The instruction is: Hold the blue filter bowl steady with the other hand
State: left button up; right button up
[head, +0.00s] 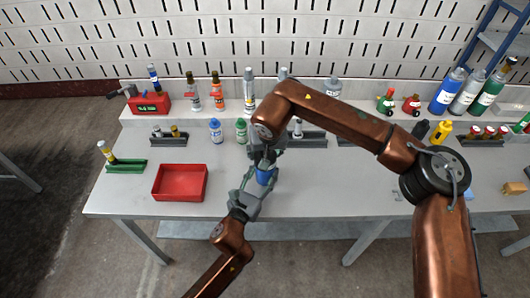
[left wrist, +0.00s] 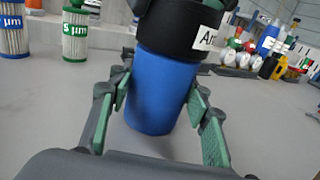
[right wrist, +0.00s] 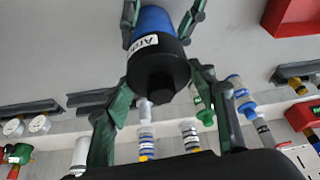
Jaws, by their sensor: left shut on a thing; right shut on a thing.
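The blue filter bowl (head: 264,176) hangs above the table's middle, under a black filter head (right wrist: 158,68) with a white label. The bowl also shows in the left wrist view (left wrist: 158,95), tilted slightly, its top meeting the head. My left gripper (head: 259,182) is shut on the bowl, one finger on each side. My right gripper (head: 265,158) is shut on the black head from above; its fingers flank the head in the right wrist view (right wrist: 160,85). The joint between bowl and head is partly hidden in the head view by my right arm.
A red tray (head: 180,195) lies at the left on the table. Blue-marked (head: 216,131) and green-marked (head: 241,131) filter cartridges stand behind the grippers. A raised back shelf (head: 220,108) holds several bottles and tubes. The table front right of the grippers is mostly clear.

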jog(key=n+y, duration=0.1)
jog(key=n, duration=0.3)
jog(key=shift+y, duration=0.3)
jog(key=o, duration=1.3)
jog(key=shift+g, duration=0.3)
jog(key=shift+r, duration=1.25)
jog(key=m+h, duration=0.1)
jog(key=m, duration=0.2)
jog(key=shift+m+t, duration=0.4)
jog(key=shift+m+h, duration=0.7)
jog(key=shift+m, duration=0.4)
jog(key=shift+f, duration=0.1)
